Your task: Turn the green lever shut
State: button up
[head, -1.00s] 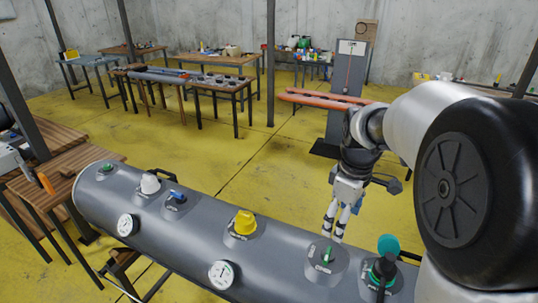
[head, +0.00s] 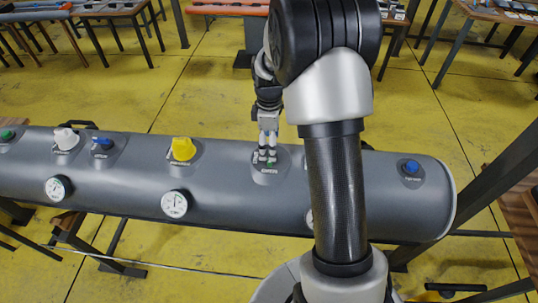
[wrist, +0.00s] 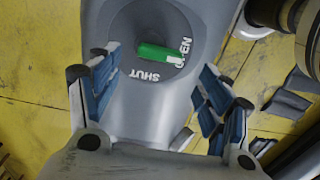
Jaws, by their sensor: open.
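The green lever (wrist: 158,53) sits on a round grey plate on the tube, with a white tip pointing right at the OPEN lettering (wrist: 184,52). The SHUT lettering (wrist: 145,76) lies just below the lever. My gripper (wrist: 160,72) is open, one finger on each side of the lever in the wrist view, with gaps on both sides and nothing held. In the head view my gripper (head: 267,152) hangs over the plate, and its fingers partly hide the green lever (head: 271,164).
The grey tube (head: 110,180) carries a yellow knob (head: 183,149), a white knob (head: 66,138), blue knobs (head: 102,144) (head: 412,166) and round gauges (head: 174,203). My arm hides part of the tube right of the lever.

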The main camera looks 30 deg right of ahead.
notch_tip(320, 180, down, 5)
jog(key=shift+f+b, duration=0.15)
jog(key=shift+b, duration=0.25)
jog(key=shift+c, duration=0.4)
jog(key=c, duration=1)
